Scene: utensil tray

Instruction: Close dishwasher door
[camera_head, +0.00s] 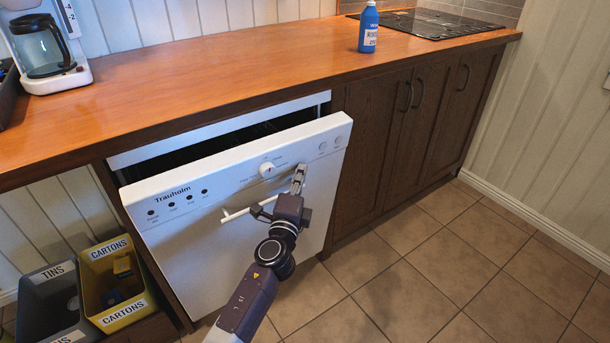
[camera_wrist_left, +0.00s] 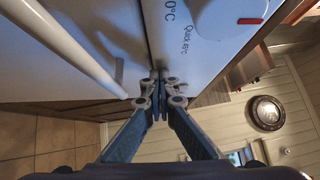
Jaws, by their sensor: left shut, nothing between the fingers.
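The white dishwasher door (camera_head: 205,265) stands slightly open, its top tilted out from the counter, with a dark gap behind its upper edge. Its control panel (camera_head: 178,194) carries a round knob (camera_head: 267,170), and a white bar handle (camera_head: 240,212) sits below the panel. My left gripper (camera_head: 300,172) is shut and empty at the front of the door, right of the knob. In the left wrist view the closed fingertips (camera_wrist_left: 159,82) are at the door front, between the handle bar (camera_wrist_left: 72,45) and the knob (camera_wrist_left: 228,12); I cannot tell whether they touch it. My right gripper is out of view.
A wooden counter (camera_head: 210,75) runs above, with a blue bottle (camera_head: 368,30), a coffee maker (camera_head: 45,50) and a black hob (camera_head: 425,22). Bins labelled tins (camera_head: 50,300) and cartons (camera_head: 118,285) stand at lower left. The tiled floor (camera_head: 430,275) at right is clear.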

